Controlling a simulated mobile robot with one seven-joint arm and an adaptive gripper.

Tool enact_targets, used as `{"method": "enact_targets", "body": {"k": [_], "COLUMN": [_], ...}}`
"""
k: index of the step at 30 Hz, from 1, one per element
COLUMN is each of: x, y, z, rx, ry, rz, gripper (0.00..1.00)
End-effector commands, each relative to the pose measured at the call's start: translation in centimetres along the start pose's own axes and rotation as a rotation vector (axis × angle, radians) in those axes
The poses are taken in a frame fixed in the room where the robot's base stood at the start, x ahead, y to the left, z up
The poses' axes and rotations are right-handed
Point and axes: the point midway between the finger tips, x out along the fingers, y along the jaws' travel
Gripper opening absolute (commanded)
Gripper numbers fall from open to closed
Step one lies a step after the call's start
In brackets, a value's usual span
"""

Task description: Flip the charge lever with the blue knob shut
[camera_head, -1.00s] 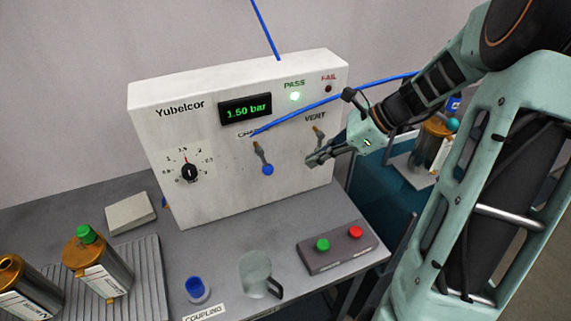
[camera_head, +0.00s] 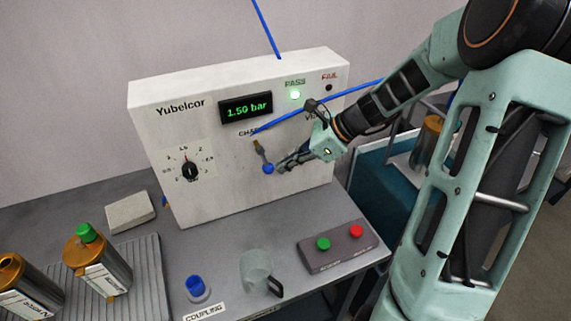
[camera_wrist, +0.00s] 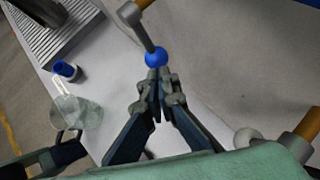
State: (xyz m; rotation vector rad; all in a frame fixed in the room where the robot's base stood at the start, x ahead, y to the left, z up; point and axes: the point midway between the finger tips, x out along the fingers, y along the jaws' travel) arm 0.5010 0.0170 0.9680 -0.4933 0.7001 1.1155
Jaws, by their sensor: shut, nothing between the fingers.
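The charge lever (camera_head: 261,152) is on the white panel under the display, pointing down with its blue knob (camera_head: 267,169) at the lower end. My gripper (camera_head: 281,168) is shut and empty, its fingertips right beside the knob on its right side. In the wrist view the blue knob (camera_wrist: 156,57) sits just beyond the closed fingertips (camera_wrist: 158,75); I cannot tell whether they touch. The vent lever's pale knob (camera_wrist: 247,137) shows at the lower right of the wrist view; in the head view my gripper hides that lever.
The white panel (camera_head: 225,192) reads 1.50 bar (camera_head: 246,109) with the PASS light (camera_head: 295,94) green. A blue tube (camera_head: 345,90) crosses the panel front near my wrist.

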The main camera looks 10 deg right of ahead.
Motion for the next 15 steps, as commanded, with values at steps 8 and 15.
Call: {"method": "enact_targets", "body": {"k": [8, 15], "x": [1.1, 1.9], "y": [0.5, 0.8], "z": [-0.1, 0.0], "rx": [0.066, 0.108], "ry": [-0.136, -0.233], "rz": [0.066, 0.108], "gripper": [0.0, 0.0]}}
